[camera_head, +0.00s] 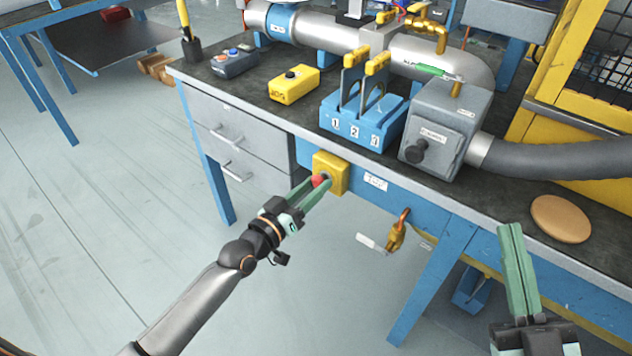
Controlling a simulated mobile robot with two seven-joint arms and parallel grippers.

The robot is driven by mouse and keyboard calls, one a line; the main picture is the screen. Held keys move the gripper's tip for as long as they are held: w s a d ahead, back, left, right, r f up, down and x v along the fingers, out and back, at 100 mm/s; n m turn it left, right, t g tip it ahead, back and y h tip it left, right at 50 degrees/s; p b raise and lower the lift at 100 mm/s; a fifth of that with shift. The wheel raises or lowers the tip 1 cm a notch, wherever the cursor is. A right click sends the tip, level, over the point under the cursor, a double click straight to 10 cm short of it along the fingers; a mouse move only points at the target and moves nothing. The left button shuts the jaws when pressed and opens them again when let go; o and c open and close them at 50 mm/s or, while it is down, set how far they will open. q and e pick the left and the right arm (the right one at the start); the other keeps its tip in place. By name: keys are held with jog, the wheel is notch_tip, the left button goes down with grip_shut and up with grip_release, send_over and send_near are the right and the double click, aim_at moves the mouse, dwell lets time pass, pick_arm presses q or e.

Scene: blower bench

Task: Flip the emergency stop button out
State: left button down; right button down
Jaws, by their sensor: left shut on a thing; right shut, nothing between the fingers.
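The emergency stop is a yellow box (336,170) on the front face of the bench, below the tabletop edge. Its red button (319,180) sticks out toward the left arm and is partly hidden by the fingers. My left gripper (314,184) reaches in from the lower left, its green fingers shut on the red button. My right gripper (510,232) is at the lower right in front of the bench edge, its green fingers together and empty, pointing up in the picture. Whether the button is pushed in or out cannot be told.
The bench top (300,118) carries a yellow button box (293,85), a grey button box (234,62), a blue lever block (362,122) and a grey box with a black knob (445,120). A round tan disc (561,218) lies at right. A padlock with tag (397,236) hangs below.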

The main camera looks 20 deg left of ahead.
pick_arm(q)
jog(key=shift+s+a, duration=0.1)
jog(key=shift+s, duration=0.2)
pick_arm(e)
jog(key=shift+w+d+f+m+g+h, duration=0.15)
jog(key=shift+w+f+m+h, duration=0.1)
jog(key=shift+f, duration=0.3)
jog(key=shift+w+f+m+g+h, duration=0.15)
jog(key=shift+w+f+m+h, duration=0.1)
jog(key=shift+f, duration=0.25)
pick_arm(q)
jog(key=shift+f, duration=0.1)
jog(key=shift+c, duration=2)
grip_release()
pick_arm(e)
jog(key=shift+r, duration=0.1)
pick_arm(q)
jog(key=shift+s, duration=0.1)
jog(key=shift+s+a, duration=0.1)
jog(key=shift+s, duration=0.05)
jog(key=p+v, duration=0.2)
jog(key=v, duration=1)
pick_arm(e)
notch_tip(320, 180, down, 12)
jog(key=w+m+g+h, duration=0.1)
jog(key=m+g+h, duration=0.2)
jog(key=g, duration=0.1)
jog(key=shift+w+d+h, duration=0.25)
jog(key=shift+d+h, duration=0.1)
jog(key=shift+h, duration=0.05)
